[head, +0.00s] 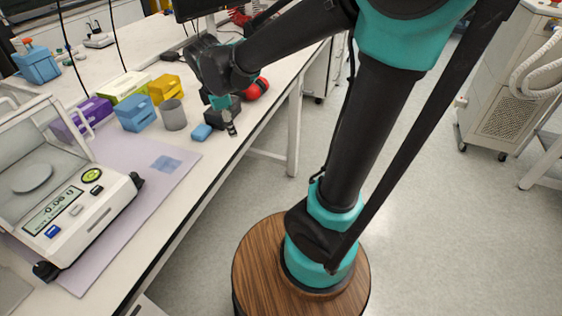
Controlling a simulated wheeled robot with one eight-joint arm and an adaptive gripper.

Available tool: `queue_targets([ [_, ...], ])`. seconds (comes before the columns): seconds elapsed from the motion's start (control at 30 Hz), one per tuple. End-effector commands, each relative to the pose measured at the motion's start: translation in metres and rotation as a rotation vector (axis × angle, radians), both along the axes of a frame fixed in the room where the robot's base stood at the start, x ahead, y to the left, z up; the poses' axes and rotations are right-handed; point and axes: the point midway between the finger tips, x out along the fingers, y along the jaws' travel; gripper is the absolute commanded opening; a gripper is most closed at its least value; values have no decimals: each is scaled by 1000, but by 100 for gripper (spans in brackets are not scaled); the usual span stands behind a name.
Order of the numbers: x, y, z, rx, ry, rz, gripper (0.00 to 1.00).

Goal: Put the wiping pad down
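A small blue pad (201,132), which looks like the wiping pad, lies on the white bench near its front edge, right of a grey cup. My gripper (229,127) is low over the bench just right of the pad, with its fingertips pointing down. A small gap seems to show between the gripper and the pad. The gripper is small and dark in this view, so its opening cannot be made out. A flat blue-grey square (166,163) lies on the lilac mat (150,190).
A balance (75,215) with a glass shield stands on the mat. A grey cup (173,114), blue (136,114), yellow (165,89) and purple (82,118) boxes stand behind the pad.

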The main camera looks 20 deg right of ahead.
Motion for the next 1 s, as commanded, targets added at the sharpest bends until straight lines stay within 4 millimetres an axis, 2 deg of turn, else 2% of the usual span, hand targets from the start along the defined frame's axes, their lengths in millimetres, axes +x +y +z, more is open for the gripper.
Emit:
queue_targets([
  [0.03,-13,-29,-14,67,-23,-174,61],
  [0.2,-58,-92,-56,300,-100,-760,61],
  [0.3,-86,-117,-77,424,-137,-1063,61],
  [0.43,-112,-135,-96,542,-170,-1348,61],
  [0.6,-126,-142,-106,613,-187,-1512,61],
  [1.0,-127,-142,-107,618,-188,-1523,61],
])
